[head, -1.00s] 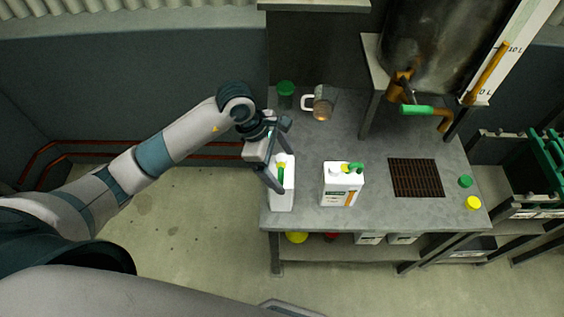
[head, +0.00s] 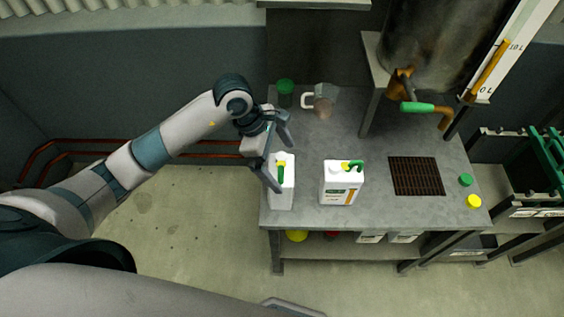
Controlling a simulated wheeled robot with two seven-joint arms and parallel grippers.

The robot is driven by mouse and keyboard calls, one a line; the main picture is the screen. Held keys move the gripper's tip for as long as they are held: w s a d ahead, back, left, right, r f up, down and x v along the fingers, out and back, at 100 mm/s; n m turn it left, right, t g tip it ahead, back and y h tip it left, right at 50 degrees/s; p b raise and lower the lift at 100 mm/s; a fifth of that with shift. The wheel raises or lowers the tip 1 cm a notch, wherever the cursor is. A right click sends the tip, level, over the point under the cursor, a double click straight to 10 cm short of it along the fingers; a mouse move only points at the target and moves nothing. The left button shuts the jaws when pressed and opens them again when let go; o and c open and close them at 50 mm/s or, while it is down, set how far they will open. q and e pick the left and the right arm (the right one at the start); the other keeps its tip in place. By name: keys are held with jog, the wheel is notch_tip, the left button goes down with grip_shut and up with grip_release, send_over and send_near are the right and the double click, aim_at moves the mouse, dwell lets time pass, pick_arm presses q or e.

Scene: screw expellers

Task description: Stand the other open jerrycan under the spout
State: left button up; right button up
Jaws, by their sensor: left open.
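A white jerrycan (head: 284,196) with a yellow-green handle stands upright at the left edge of the grey bench. A second white jerrycan (head: 341,189), with a green handle and a label, stands upright to its right. My left gripper (head: 282,167) is open at the left jerrycan; its fingers overlap the can's upper left side, and I cannot tell whether they touch it. The orange-brown spout (head: 444,120) with a green lever (head: 417,107) hangs from the metal tank above the bench. No jerrycan stands under it. My right gripper is not in view.
A dark grate (head: 416,177) is set in the bench below the spout. A green cap (head: 465,180) and a yellow cap (head: 474,201) lie right of it. A clear jug (head: 322,101) and a green-lidded jar (head: 286,94) stand at the back left.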

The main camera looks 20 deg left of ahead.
pick_arm(q)
jog(key=b+v, duration=0.3)
jog(key=v, duration=0.8)
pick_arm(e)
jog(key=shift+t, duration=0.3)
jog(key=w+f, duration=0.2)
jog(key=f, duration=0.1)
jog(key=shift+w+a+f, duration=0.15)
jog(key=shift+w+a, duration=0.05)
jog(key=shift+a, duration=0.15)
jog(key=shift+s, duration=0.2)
